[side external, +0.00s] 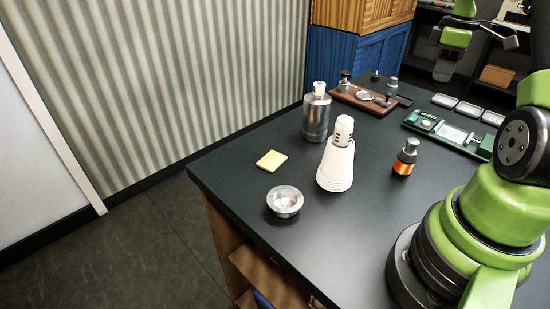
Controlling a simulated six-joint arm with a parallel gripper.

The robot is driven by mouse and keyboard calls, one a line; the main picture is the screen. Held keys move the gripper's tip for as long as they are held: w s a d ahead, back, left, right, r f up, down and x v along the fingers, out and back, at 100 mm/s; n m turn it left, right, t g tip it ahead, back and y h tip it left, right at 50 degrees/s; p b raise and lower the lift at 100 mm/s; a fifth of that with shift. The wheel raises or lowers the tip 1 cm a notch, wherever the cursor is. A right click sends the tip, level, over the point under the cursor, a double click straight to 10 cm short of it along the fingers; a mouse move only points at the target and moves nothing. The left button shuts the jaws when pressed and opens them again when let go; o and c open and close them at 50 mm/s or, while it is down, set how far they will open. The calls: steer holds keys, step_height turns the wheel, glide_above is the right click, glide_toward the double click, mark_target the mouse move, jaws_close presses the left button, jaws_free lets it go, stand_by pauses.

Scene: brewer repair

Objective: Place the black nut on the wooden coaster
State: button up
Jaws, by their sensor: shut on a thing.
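My gripper (443,68) hangs beyond the far side of the table in the picture, at the upper right, below my green wrist. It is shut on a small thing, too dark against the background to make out. I cannot pick out the black nut for certain. A brown wooden board (345,96) with small metal and black parts lies at the back of the table. A small pale yellow square (271,160) lies flat near the left edge. I cannot tell whether this square is the wooden coaster. Its top is bare.
On the black table stand a metal bowl (285,202), a grey bottle (317,116), a white cone-shaped device (336,164) and a black-and-orange bottle (405,158). A green board (425,122) and several small trays (468,109) lie at right. The front middle is clear.

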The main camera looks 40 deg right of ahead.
steer(key=r, duration=0.2)
steer(key=w+r, duration=0.1)
steer(key=shift+a+r, duration=0.15)
steer(key=shift+a, duration=0.1)
steer(key=w+a+n, duration=0.8)
steer(key=w+a, duration=0.2)
steer(key=w, duration=0.2)
steer(key=n, duration=1)
glide_above(272, 160)
step_height(272, 160, down, 21)
steer(key=shift+f, duration=0.1)
steer(key=o, duration=1)
steer(key=shift+f, duration=0.1)
steer(key=shift+c, duration=0.2)
